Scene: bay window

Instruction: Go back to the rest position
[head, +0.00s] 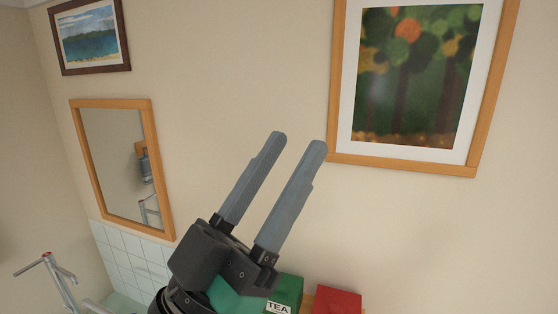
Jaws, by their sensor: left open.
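My left gripper (295,145) is raised in the middle of the head view, its two long grey fingers pointing up and slightly right. The fingers are apart with nothing between them. They stand in front of the bare wall, left of the large framed picture in the view, and seem to touch nothing. My right gripper is not in view.
A green box marked TEA (287,293) and a red box (337,300) show at the bottom edge, beside my gripper's base. A wood-framed mirror (118,160), a landscape picture (90,36) and a large picture (420,75) hang on the wall. A metal tap-like fixture (50,270) stands lower left.

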